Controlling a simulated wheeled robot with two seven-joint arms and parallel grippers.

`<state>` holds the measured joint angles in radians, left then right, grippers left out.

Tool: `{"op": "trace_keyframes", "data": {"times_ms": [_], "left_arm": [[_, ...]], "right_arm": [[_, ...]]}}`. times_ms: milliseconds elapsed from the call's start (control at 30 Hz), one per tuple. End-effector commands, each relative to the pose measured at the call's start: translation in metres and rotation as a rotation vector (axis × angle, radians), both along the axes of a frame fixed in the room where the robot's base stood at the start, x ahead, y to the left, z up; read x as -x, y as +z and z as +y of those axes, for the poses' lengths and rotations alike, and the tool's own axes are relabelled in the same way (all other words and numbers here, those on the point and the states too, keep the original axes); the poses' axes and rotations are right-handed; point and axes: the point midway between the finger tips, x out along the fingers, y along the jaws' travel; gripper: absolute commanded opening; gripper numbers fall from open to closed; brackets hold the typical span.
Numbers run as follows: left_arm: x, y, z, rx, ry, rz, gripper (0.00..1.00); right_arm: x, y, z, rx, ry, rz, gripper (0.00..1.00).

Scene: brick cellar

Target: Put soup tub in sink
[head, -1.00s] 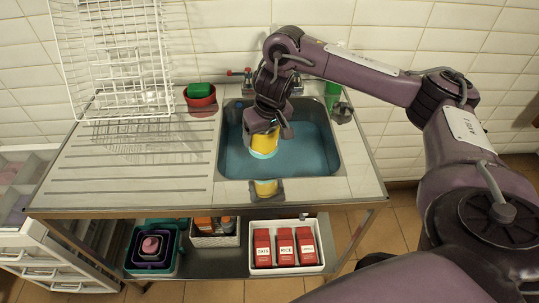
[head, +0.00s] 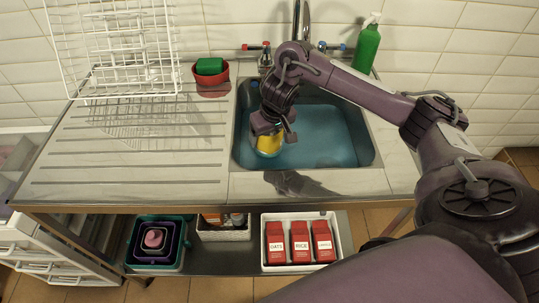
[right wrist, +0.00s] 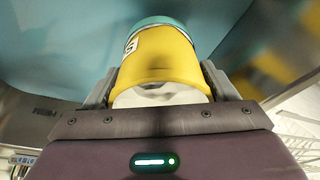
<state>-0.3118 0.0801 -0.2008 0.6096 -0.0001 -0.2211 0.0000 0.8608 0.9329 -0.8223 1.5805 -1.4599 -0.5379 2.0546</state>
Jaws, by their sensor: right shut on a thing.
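The soup tub (head: 268,146) is yellow with a teal end. My right gripper (head: 268,128) is shut on it and holds it over the left part of the sink (head: 325,138), whose basin looks blue inside. In the right wrist view the tub (right wrist: 165,62) sits between the two fingers (right wrist: 160,92), its teal end pointing away from the gripper. The gripper hides the tub's upper part in the head view. I cannot tell whether the tub touches the sink floor. My left gripper is not in view.
A tap (head: 301,22) stands behind the sink, with a green bottle (head: 367,45) to its right. A red bowl (head: 211,74) with a green sponge (head: 209,66) and a white wire rack (head: 120,50) stand at the back left. The ribbed drainboard (head: 130,150) is mostly clear.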

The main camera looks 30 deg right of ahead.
Motion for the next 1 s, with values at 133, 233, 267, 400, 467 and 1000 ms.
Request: {"op": "trace_keyframes", "data": {"times_ms": [133, 233, 267, 400, 467, 1000], "left_arm": [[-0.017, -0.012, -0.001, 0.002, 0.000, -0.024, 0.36], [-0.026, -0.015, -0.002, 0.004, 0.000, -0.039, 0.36], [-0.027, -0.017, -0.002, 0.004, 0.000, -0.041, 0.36], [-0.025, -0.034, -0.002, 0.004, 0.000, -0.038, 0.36], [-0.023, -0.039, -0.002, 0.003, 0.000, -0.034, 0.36], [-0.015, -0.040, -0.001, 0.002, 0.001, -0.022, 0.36]], "right_arm": [[-0.001, -0.019, 0.000, -0.001, -0.001, -0.003, 0.42], [-0.001, -0.025, 0.000, -0.001, -0.001, -0.003, 0.42], [-0.001, -0.029, 0.000, -0.001, -0.001, -0.002, 0.42], [0.000, -0.053, 0.001, -0.002, 0.000, -0.001, 0.42], [0.000, -0.060, 0.000, -0.002, -0.001, -0.001, 0.42], [0.000, -0.065, 0.000, 0.000, 0.000, 0.000, 0.88]]}}
